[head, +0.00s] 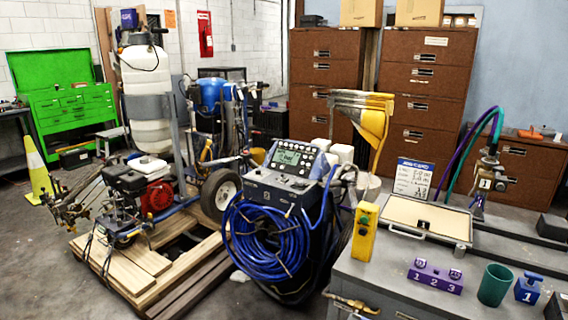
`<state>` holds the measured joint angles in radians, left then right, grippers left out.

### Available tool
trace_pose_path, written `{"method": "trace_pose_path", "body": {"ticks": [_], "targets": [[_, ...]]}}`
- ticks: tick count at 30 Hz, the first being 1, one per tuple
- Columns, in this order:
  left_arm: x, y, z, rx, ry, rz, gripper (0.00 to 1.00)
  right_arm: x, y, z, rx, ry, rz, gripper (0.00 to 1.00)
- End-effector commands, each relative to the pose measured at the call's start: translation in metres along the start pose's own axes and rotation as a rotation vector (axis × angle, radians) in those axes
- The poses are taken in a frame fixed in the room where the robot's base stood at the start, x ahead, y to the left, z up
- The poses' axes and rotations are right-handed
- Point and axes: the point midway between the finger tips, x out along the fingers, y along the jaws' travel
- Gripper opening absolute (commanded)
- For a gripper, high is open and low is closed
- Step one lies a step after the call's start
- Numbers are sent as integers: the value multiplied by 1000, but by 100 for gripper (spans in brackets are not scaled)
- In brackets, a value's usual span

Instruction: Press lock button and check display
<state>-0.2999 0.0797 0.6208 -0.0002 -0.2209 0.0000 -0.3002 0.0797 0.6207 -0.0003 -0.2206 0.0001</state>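A line striper's control console (290,175) stands in the middle of the head view, tilted toward me. Its small display (288,158) is lit greenish, with dark text too small to read. Several buttons and knobs surround the display; I cannot tell which one is the lock button. A yellow box (364,232) with a round knob or button on its face stands upright on the grey bench at the right.
Blue hose (268,245) coils below the console. A wooden pallet (150,270) with an engine and white tank is at left. The grey bench (400,285) holds a clipboard-like tray (428,220), a purple numbered block (435,276), a green cup (494,285) and a blue block (528,288).

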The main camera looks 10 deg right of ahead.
Motion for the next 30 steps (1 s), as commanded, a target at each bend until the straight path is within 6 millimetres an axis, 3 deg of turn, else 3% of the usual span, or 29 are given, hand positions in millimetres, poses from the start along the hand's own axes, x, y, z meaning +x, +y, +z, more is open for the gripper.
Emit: {"method": "trace_pose_path", "body": {"ticks": [2, 9, 30], "targets": [[0, 0, 0, 0, 0, 0, 36, 0, 0, 0, 0, 0, 0, 32], [0, 0, 0, 0, 1, 0, 36, 0, 0, 0, 0, 0, 0, 1], [0, 0, 0, 0, 1, 0, 36, 0, 0, 0, 0, 0, 0, 0]]}}
